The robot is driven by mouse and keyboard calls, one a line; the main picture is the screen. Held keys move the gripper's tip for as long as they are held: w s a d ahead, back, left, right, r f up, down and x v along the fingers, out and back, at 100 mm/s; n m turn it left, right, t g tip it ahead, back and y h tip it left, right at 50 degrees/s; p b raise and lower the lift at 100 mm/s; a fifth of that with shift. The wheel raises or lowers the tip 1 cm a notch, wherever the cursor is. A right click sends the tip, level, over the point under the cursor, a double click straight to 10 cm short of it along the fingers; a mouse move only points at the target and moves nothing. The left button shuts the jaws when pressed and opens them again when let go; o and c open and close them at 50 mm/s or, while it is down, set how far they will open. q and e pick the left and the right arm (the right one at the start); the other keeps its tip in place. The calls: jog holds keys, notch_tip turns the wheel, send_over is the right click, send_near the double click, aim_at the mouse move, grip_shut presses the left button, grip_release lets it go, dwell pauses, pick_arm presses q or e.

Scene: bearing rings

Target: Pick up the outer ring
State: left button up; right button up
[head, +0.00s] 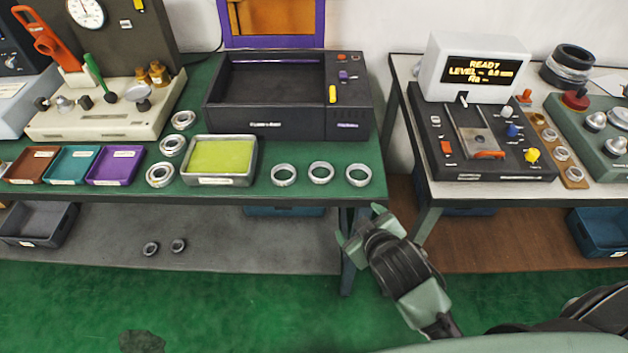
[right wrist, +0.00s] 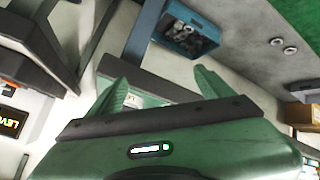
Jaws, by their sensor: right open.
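Three metal rings stand in a row at the front right of the green table: a left one (head: 284,165), a middle one (head: 321,164) and a right one (head: 359,166). More rings, a back one (head: 183,114), a middle one (head: 172,138) and a front one (head: 160,166), lie left of the tray. I cannot tell which the task means by the outer ring. My right gripper (head: 359,223) is open and empty, in front of the table edge, below and near the right ring. Its spread fingers also show in the right wrist view (right wrist: 156,78). My left gripper is not in view.
A metal tray with a yellow-green pad (head: 221,156) sits between the ring groups. A black machine (head: 290,124) stands behind. Coloured bins (head: 115,167) are at left. A second table (head: 480,190) with a gauge is across a gap at right. Two small rings (head: 178,246) lie on the lower shelf.

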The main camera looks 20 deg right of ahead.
jog(key=w+a+r+n+t+y, duration=0.25)
jog(key=w+r+n, duration=0.2)
jog(key=r, duration=0.25)
jog(key=w+a+r+n+t+y, duration=0.2)
jog(key=w+a+r+n+t, duration=0.25)
jog(key=r, duration=0.25)
jog(key=w+a+r+n+t+y, duration=0.2)
jog(key=w+r+n+t, duration=0.1)
jog(key=w+r, duration=0.3)
jog(key=s+a+r+n+g+y, duration=0.1)
jog(key=a+r+n+g+y, duration=0.4)
jog(key=a+n+y, duration=0.7)
jog(key=n+g+h, duration=1.3)
jog(key=n, duration=0.8)
send_near(322, 170)
jog(key=shift+w+a, duration=0.35)
jog(key=shift+a, duration=0.3)
jog(key=shift+d+f, duration=0.1)
jog(key=shift+f, duration=0.1)
jog(key=x, duration=0.2)
jog(key=p+x, duration=0.1)
jog(key=x, duration=0.3)
jog(key=shift+s+d+f+p, duration=0.3)
jog(key=shift+s+f, duration=0.05)
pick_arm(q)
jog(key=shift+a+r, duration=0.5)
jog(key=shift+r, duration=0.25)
pick_arm(e)
jog(key=shift+w+a+f, duration=0.15)
jog(key=shift+f, duration=0.25)
